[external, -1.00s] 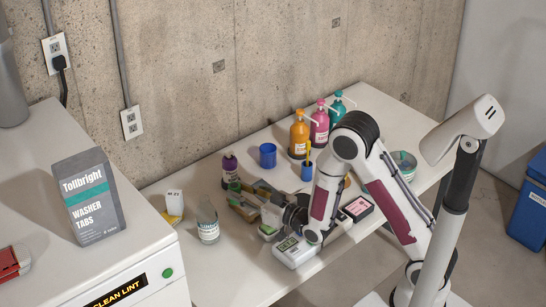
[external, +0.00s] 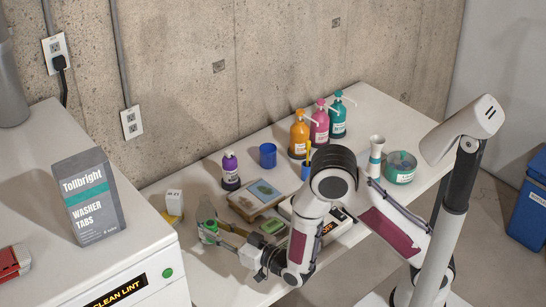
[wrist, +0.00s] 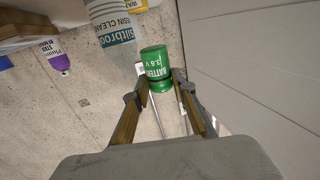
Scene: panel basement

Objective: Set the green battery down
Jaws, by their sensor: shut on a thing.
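The green battery (wrist: 155,65) is upright in the picture between my fingertips in the wrist view, with white lettering on its side. In the external view, the battery (external: 210,226) shows small and green at the left end of my gripper (external: 218,236), over the front left part of the white table (external: 205,276). In the wrist view, my gripper (wrist: 157,92) is shut on the battery. I cannot tell whether its underside touches the table.
A clear labelled bottle (wrist: 112,22) is close beside the battery in the wrist view. A purple bottle (external: 230,170), a blue cup (external: 267,155) and a shallow tray (external: 244,212) stand farther back. Pump bottles (external: 299,135) line the wall side.

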